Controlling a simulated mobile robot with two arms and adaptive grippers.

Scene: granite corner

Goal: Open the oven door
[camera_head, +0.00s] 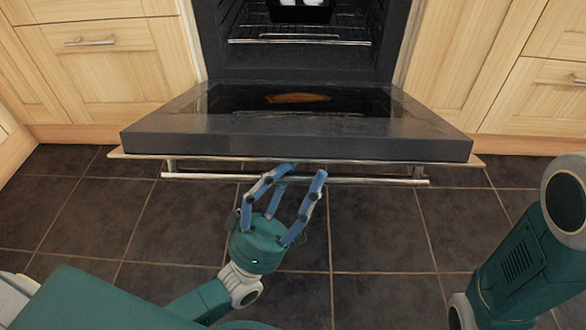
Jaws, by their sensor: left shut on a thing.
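The oven door (300,135) is swung down and lies about flat, its dark inner side facing up. Its metal handle bar (370,181) runs along the front edge, facing me. My left gripper (297,172) is at the middle of the handle, with its blue fingers closed on the bar. The fingertips are partly hidden under the door's edge. The oven cavity (300,62) stands open behind the door. My right arm shows at the right edge, but its gripper is out of view.
Inside the oven is a wire rack (300,40) with a dark tray (300,12) on it. Wooden cabinets with drawers (95,65) flank the oven on both sides. The dark tiled floor (380,235) in front is clear.

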